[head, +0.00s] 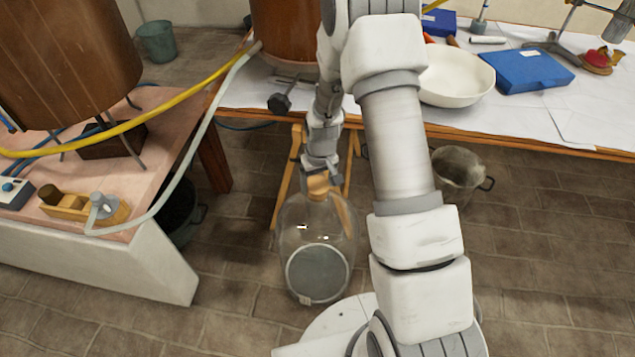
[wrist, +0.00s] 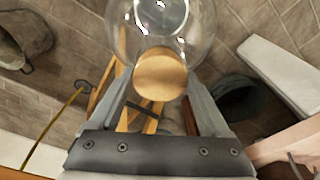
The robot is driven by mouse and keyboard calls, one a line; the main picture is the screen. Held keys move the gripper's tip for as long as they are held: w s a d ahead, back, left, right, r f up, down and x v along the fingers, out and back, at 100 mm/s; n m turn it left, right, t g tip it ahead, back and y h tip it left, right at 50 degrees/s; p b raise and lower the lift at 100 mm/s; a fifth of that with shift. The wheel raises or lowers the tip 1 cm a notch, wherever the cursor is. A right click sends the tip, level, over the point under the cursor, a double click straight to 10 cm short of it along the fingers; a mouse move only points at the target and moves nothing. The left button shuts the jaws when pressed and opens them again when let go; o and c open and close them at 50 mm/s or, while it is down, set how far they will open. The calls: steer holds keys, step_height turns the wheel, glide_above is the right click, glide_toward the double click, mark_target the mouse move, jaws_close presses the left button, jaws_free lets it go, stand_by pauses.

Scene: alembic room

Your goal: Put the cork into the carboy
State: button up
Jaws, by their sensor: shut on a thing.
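The tan cork (head: 318,188) is between the fingers of my gripper (head: 321,168), which is shut on it. In the wrist view the cork (wrist: 160,74) sits between the two grey fingertips (wrist: 159,86), its round face towards the camera. The clear glass carboy (head: 316,235) stands upright in front of my base in the head view. The cork overlaps the top of the carboy there. In the wrist view the carboy (wrist: 160,18) is behind the cork, which hides its mouth. I cannot tell whether the cork touches the mouth or hovers above it.
A long table (head: 560,118) with a white bowl (head: 457,78) and a blue case (head: 532,70) runs across the back.

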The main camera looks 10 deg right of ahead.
mark_target(317, 185)
steer(key=shift+f+b, duration=0.65)
steer(key=shift+f, duration=0.05)
stand_by(1.5)
steer(key=o, duration=1)
steer(key=shift+r, duration=0.1)
steer(key=shift+r+p, duration=2.3)
steer(key=shift+r, duration=1.15)
